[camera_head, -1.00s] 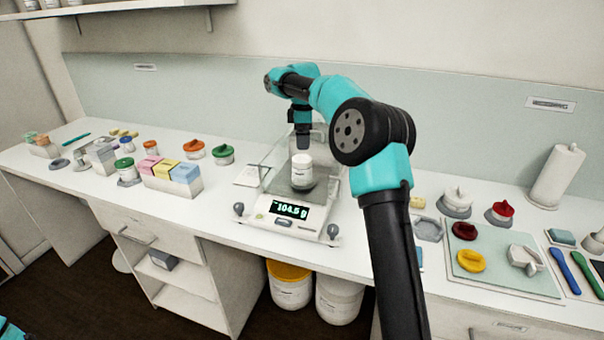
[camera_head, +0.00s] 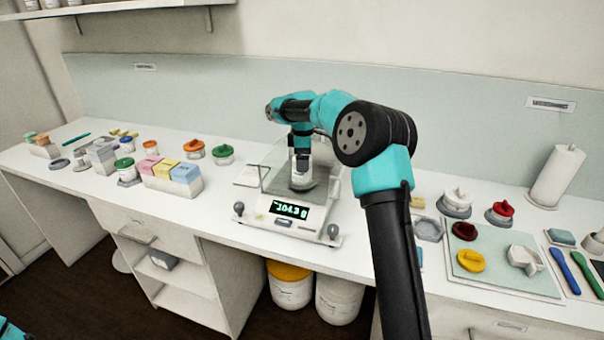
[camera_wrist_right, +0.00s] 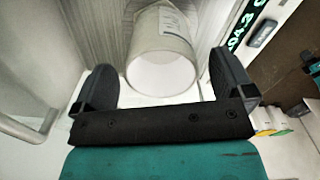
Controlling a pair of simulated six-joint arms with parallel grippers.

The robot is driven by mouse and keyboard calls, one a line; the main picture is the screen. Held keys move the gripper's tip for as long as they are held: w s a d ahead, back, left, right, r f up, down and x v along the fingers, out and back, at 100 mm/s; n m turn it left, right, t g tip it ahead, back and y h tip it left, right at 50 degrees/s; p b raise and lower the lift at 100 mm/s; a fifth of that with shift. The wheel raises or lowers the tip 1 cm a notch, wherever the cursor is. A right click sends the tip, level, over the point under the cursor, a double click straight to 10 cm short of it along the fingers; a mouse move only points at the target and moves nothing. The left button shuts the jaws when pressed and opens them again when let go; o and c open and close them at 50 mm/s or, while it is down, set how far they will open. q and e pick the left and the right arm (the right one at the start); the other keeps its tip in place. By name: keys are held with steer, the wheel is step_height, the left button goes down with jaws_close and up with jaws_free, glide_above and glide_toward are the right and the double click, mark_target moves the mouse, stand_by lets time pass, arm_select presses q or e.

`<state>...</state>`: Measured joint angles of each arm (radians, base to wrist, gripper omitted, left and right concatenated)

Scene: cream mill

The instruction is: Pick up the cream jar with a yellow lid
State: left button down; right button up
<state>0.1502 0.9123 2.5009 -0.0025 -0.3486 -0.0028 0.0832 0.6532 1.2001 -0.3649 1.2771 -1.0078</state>
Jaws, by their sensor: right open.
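A white jar (camera_head: 302,180) with no lid on it stands on the balance (camera_head: 295,218) in the middle of the counter. It shows in the right wrist view (camera_wrist_right: 162,50) with its round rim and a label. My right gripper (camera_head: 302,160) is lowered over the jar; in the wrist view its two fingers (camera_wrist_right: 163,72) are apart, one on either side of the jar. A loose yellow lid (camera_head: 471,261) lies on the pale green mat at the right. My left gripper is out of view.
The balance has clear side walls (camera_head: 272,178) close to the jar and a lit display (camera_head: 289,209). Red lids and a white holder (camera_head: 524,259) are at the right. Coloured boxes (camera_head: 170,172) and jars stand on the left. Buckets (camera_head: 290,285) are under the counter.

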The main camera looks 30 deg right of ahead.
step_height(320, 180, down, 3)
steer(key=shift+f, duration=0.2)
stand_by(0.4)
steer(key=c, duration=1.1)
steer(key=shift+r, duration=0.1)
step_height(320, 180, up, 10)
steer(key=shift+f, duration=0.1)
stand_by(0.3)
